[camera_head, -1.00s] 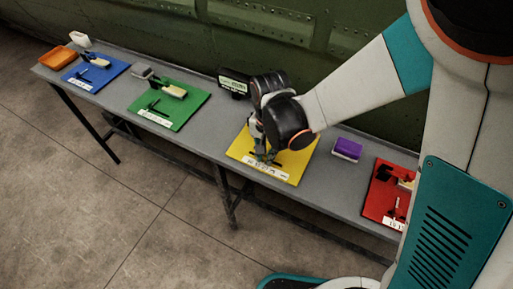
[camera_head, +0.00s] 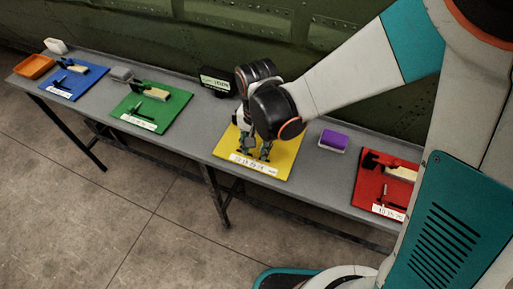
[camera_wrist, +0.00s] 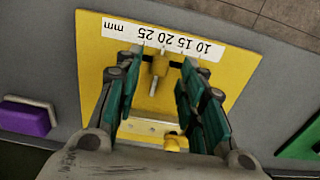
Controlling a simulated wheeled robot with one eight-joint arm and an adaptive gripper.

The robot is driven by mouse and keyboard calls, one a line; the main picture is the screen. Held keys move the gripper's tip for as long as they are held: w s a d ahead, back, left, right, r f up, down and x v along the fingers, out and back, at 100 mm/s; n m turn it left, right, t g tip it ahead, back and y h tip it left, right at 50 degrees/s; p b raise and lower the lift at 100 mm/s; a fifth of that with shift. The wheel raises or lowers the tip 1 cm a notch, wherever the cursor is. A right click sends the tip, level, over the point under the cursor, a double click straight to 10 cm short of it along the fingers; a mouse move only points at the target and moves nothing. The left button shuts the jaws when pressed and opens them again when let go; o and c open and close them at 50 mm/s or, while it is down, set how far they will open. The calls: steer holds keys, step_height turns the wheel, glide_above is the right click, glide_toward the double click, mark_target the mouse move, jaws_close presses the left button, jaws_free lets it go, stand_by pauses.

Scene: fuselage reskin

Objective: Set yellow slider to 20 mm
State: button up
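The yellow board (camera_head: 281,165) lies on the bench under my gripper (camera_head: 254,152). In the wrist view the yellow board (camera_wrist: 238,75) carries a white scale strip (camera_wrist: 120,29) that reads upside down: mm, 25, 20, 15, 10 from left to right. The slider (camera_wrist: 158,66) is a small pale yellow peg at a dark slot just below the strip. It stands near the 20 and 25 marks; its exact reading is unclear. My gripper (camera_wrist: 161,66) is open, its green-padded fingers on either side of the slider with visible gaps.
A purple and white block (camera_head: 333,140) lies right of the yellow board, with a red board (camera_head: 370,196) beyond. Green (camera_head: 176,115) and blue (camera_head: 88,77) boards lie left. A dark display (camera_head: 216,82) stands behind. The green fuselage wall runs along the back.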

mark_target(257, 153)
steer(key=shift+s+r, duration=0.1)
steer(key=shift+r, duration=2.65)
